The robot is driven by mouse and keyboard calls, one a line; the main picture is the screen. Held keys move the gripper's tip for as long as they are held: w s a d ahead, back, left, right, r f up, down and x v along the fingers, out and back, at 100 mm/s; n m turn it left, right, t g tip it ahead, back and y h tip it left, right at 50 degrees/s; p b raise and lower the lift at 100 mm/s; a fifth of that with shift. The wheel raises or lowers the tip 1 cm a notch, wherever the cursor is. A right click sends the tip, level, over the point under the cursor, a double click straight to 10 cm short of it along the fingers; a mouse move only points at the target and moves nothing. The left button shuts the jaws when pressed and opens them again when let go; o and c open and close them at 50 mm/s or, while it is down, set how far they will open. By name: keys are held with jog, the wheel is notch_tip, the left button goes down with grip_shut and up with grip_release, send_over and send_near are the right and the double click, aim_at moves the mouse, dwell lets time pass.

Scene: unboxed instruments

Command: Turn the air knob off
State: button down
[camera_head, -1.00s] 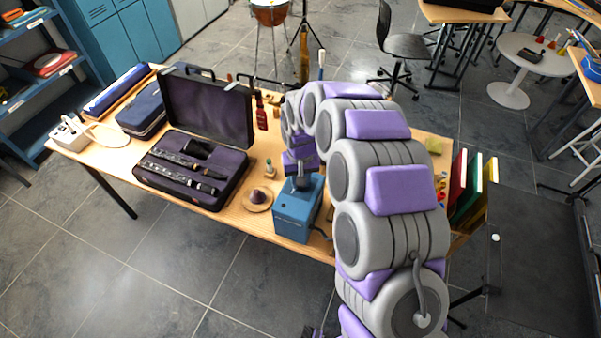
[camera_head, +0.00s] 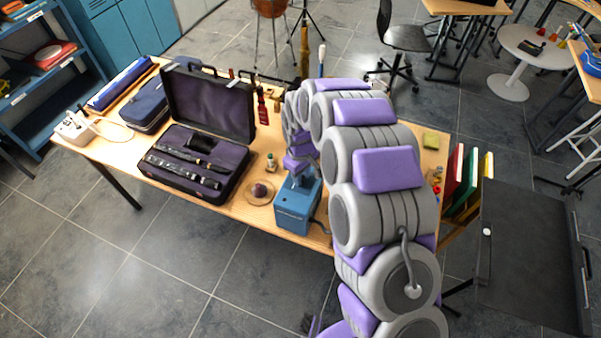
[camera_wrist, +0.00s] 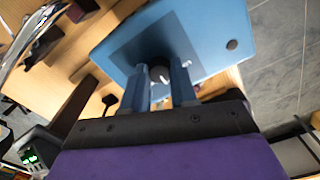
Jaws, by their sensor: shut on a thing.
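The blue box (camera_head: 296,212) stands on the front edge of the wooden table in the head view. In the wrist view its blue face (camera_wrist: 205,35) fills the upper middle. A round black knob (camera_wrist: 159,73) with a white pointer mark sits on that face. My gripper (camera_wrist: 160,84) has its two blue fingers on either side of the knob, shut on it. In the head view my gripper (camera_head: 299,180) is at the top of the box, and the knob is hidden there. The pointer slants slightly; any off label is not readable.
An open dark case (camera_head: 187,170) with black instrument pieces lies left of the box. A small round wooden stand (camera_head: 260,198) is close beside the box. A red bottle (camera_head: 262,108) stands behind. Folders (camera_head: 465,180) stand at the table's right end.

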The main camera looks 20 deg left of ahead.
jog(key=shift+w+r, duration=0.15)
jog(key=c, duration=0.9)
grip_release()
notch_tip(320, 180, up, 17)
jog(key=p, duration=0.1)
jog(key=shift+p, duration=0.3)
